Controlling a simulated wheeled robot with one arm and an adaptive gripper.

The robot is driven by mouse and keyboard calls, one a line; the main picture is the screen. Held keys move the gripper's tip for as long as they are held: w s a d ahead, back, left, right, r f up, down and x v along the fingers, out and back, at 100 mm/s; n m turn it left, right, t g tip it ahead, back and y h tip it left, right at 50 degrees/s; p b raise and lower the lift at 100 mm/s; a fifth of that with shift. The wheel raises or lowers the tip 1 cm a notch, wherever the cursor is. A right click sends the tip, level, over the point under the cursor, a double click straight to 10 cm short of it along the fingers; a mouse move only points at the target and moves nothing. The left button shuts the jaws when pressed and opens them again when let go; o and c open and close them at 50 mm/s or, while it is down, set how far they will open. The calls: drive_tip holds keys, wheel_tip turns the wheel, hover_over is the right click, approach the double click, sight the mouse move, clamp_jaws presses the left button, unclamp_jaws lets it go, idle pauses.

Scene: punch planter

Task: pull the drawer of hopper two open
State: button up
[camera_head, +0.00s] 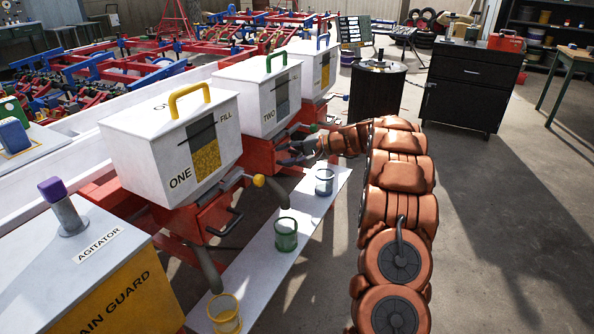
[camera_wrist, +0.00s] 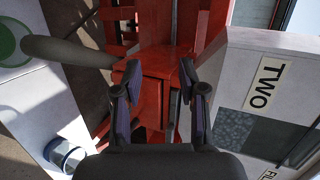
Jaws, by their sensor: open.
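Hopper two (camera_head: 262,97) is a white box with a green handle and the label TWO, in the middle of the head view. In the wrist view hopper two (camera_wrist: 262,90) fills the right side, turned sideways. Its red drawer unit (camera_wrist: 160,62) lies straight ahead of the fingers, below the hopper. My gripper (camera_head: 286,152) reaches in from the right at the red housing under hopper two. In the wrist view my gripper (camera_wrist: 158,80) is open, its two dark fingers spread with red metal between and beyond them. I cannot tell whether they touch the drawer or its handle.
Hopper one (camera_head: 172,140) with a yellow handle stands nearer, with a black-handled red drawer below. A white board (camera_head: 262,262) carries amber (camera_head: 225,314), green (camera_head: 286,234) and blue (camera_head: 324,182) cups below the spouts. A black cabinet (camera_head: 468,85) stands beyond clear floor at right.

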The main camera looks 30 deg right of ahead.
sight(297, 157)
drive_tip(key=w+d+f+m+t+h+b, duration=0.1)
drive_tip(key=d+f+t+b, duration=0.1)
drive_tip(key=d+f, duration=0.3)
drive_tip(key=d+f+m+t+b, duration=0.1)
drive_tip(key=d+f+b, duration=0.1)
drive_tip(key=d, duration=0.5)
drive_tip(key=shift+x, duration=3.95)
drive_tip(key=shift+d, duration=0.15)
clamp_jaws()
